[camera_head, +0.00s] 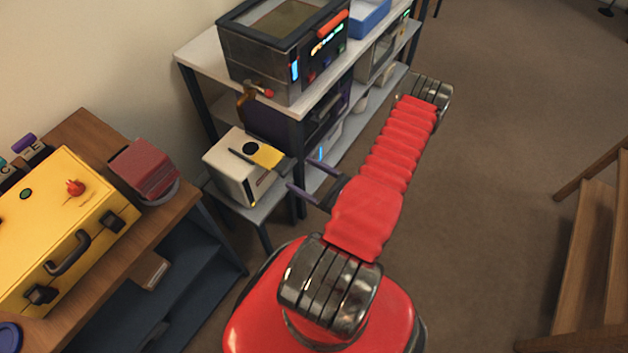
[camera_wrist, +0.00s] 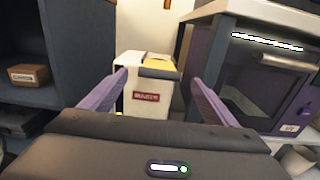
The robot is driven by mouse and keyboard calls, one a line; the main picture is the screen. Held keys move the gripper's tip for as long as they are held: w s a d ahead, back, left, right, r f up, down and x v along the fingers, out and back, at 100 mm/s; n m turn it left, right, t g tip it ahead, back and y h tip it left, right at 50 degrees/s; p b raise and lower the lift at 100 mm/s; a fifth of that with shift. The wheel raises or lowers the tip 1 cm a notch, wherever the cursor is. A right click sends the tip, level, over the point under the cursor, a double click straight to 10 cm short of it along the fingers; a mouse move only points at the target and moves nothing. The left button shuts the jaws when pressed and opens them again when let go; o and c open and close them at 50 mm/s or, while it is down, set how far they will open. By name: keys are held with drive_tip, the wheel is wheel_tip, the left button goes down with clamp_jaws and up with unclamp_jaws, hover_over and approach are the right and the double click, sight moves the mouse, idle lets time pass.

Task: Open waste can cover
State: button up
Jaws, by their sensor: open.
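A white box-shaped can (camera_head: 235,183), which I take for the waste can, stands on a low grey stand. Its top has a yellow panel (camera_head: 265,156) and a dark strip, and the cover looks shut. In the wrist view the can (camera_wrist: 132,99) shows a red label on its front, with the yellow top and dark strip (camera_wrist: 160,73) at its upper edge. My gripper (camera_head: 298,172) is open and empty, just right of the can in the head view. In the wrist view its two purple fingers (camera_wrist: 158,76) point at the can, one on each side, apparently without touching it.
A shelf unit (camera_head: 200,55) with machines stands behind and right of the can; a purple-framed machine (camera_wrist: 265,85) is close to the right finger. A wooden bench (camera_head: 100,135) with a yellow case (camera_head: 55,225) and red box (camera_head: 145,165) stands left. Open floor (camera_head: 500,130) lies right.

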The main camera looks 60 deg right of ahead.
drive_tip(key=shift+s, duration=1.65)
